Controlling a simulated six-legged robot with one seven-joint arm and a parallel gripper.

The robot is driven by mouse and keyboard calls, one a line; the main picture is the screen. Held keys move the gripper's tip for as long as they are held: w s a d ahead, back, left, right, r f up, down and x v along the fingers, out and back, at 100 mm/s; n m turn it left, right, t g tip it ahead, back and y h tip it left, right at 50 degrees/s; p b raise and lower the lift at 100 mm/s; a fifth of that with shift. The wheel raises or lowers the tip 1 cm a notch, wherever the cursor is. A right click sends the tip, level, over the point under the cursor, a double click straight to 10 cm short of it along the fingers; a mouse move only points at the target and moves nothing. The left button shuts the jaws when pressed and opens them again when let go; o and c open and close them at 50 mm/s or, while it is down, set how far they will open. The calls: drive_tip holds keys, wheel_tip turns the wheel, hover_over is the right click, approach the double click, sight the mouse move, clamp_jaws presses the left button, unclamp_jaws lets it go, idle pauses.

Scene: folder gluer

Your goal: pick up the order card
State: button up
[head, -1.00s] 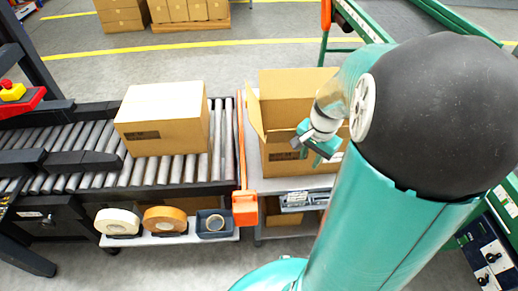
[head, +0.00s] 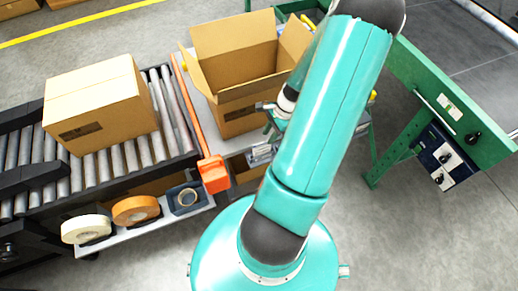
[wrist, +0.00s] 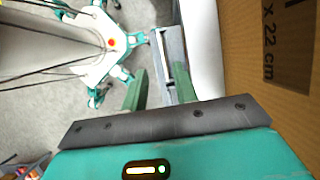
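I cannot clearly pick out the order card. A grey metal holder with a pale strip in it shows in the wrist view (wrist: 172,55), just beyond my fingertips. It seems to be the grey piece at the front edge of the packing bench in the head view (head: 262,152), mostly hidden by my arm. My gripper (wrist: 160,85) has its two green fingers apart, with nothing seen held between them. In the head view it is partly hidden behind my arm, beside the open carton's front right corner.
The open carton (head: 235,75) stands on the bench, and its printed side (wrist: 285,45) is close at the right in the wrist view. A closed carton (head: 97,103) sits on the roller conveyor. Tape rolls (head: 135,209) lie on a low shelf. A green machine frame (head: 440,100) stands at right.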

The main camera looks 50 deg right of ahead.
sight(260, 147)
drive_tip(key=shift+w+x, duration=0.15)
drive_tip(key=shift+x, duration=2)
drive_tip(key=shift+w+x, duration=0.15)
drive_tip(key=shift+x, duration=2)
clamp_jaws()
